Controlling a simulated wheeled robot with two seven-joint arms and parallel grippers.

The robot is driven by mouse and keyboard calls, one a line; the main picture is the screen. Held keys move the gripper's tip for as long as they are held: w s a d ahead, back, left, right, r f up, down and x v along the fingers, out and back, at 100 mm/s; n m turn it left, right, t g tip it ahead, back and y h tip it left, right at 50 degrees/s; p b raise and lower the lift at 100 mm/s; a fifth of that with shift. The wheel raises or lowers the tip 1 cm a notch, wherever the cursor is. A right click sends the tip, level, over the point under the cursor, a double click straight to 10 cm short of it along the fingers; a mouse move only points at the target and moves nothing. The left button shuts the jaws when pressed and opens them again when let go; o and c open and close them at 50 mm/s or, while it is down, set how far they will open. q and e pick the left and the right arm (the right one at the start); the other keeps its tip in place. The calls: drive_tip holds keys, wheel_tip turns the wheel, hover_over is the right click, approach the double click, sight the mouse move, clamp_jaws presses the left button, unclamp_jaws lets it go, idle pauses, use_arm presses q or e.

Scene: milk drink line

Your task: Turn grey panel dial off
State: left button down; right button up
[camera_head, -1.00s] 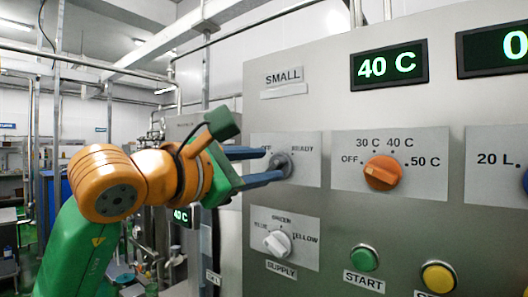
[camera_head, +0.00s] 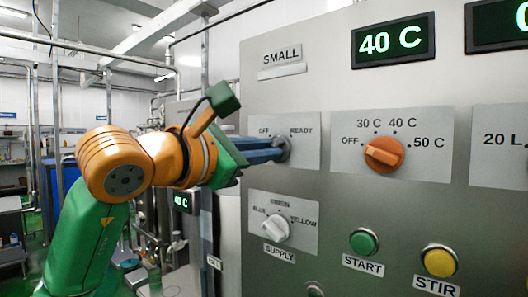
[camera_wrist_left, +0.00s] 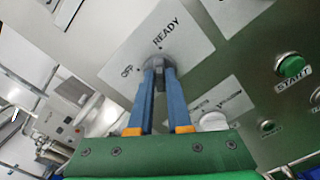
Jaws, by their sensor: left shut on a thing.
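The grey dial (camera_head: 285,148) sits on a plate marked OFF and READY, under the SMALL label on the steel panel. My left gripper (camera_head: 274,151) reaches it from the left, and its blue fingers are shut on the dial. The left wrist view shows the grey dial (camera_wrist_left: 156,61) between the two fingertips (camera_wrist_left: 160,72). The fingers cover much of the dial, so I cannot tell which mark it points at. My right gripper is in neither view.
An orange temperature dial (camera_head: 384,154) is to the right. A white supply dial (camera_head: 275,229) is just below the gripper. A green START button (camera_head: 364,241) and a yellow STIR button (camera_head: 440,261) are lower right. Displays line the top.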

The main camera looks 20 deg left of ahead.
use_arm(q)
drive_tip(key=shift+a+r+n+b, duration=0.1)
drive_tip(key=shift+n+b, duration=2.3)
drive_tip(key=shift+n, duration=6.1)
drive_tip(key=c, duration=0.9)
unclamp_jaws()
drive_tip(key=shift+o, duration=0.2)
drive_tip(key=b+v, duration=0.3)
drive_tip(key=v, duration=0.4)
